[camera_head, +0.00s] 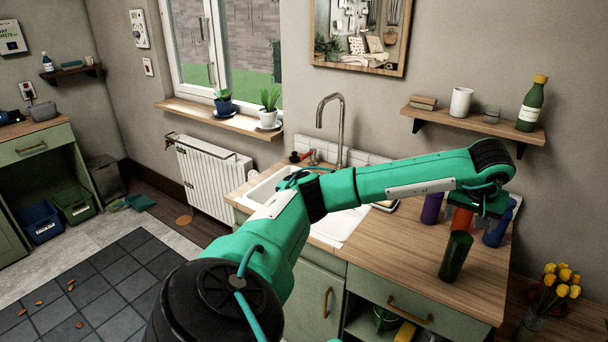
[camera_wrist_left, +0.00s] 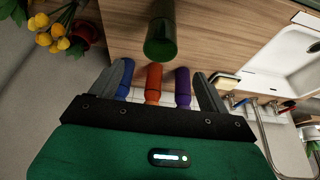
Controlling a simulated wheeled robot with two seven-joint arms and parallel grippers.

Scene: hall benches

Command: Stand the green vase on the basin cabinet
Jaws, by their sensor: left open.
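The green vase (camera_head: 456,258) is a dark green cylinder. It stands upright on the wooden top of the basin cabinet (camera_head: 400,262), right of the sink. My left gripper (camera_head: 482,212) is over the counter, just above and behind the vase. In the left wrist view the vase (camera_wrist_left: 160,38) appears beyond the tips of the open fingers (camera_wrist_left: 162,84), apart from them, with nothing held. My right gripper is in neither view.
Purple (camera_head: 432,208), orange (camera_head: 462,219) and blue (camera_head: 497,232) containers stand behind the vase near the wall. The sink (camera_head: 340,226) with its tall tap lies left. Yellow flowers (camera_head: 560,282) stand at the right. A shelf (camera_head: 475,122) hangs above. Counter left of the vase is clear.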

